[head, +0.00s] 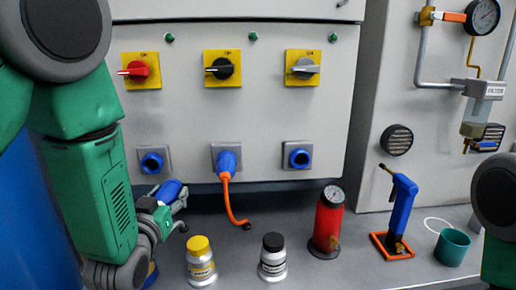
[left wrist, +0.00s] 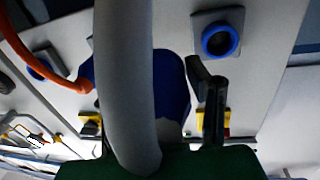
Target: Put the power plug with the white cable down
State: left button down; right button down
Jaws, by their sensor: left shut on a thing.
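My left gripper (head: 178,208) is low at the left in the head view, in front of the panel and below the left socket. It is shut on a blue power plug (head: 168,190), which lies tilted between the fingers and is partly hidden by them. In the left wrist view the blue plug (left wrist: 172,92) is close to the camera beside a dark finger (left wrist: 208,100). The thick whitish cable (left wrist: 125,80) runs across in front of the plug. My right gripper is out of view.
The left socket (head: 152,162) and right socket (head: 299,157) are empty. An orange-cabled plug (head: 227,160) sits in the middle one. A yellow-capped bottle (head: 200,264), black-capped bottle (head: 272,260), red cylinder (head: 327,222), blue tool (head: 401,210) and teal cup (head: 452,247) stand on the grey surface.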

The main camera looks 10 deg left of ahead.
pick_arm(q)
jog(key=shift+m+h, duration=0.5)
jog(key=shift+h, duration=0.4)
jog(key=d, duration=0.2)
jog(key=s+d, duration=0.1)
jog(key=d, duration=0.2)
jog(key=shift+s+d+f, duration=0.2)
jog(key=shift+d, duration=0.1)
jog(key=shift+f, duration=0.1)
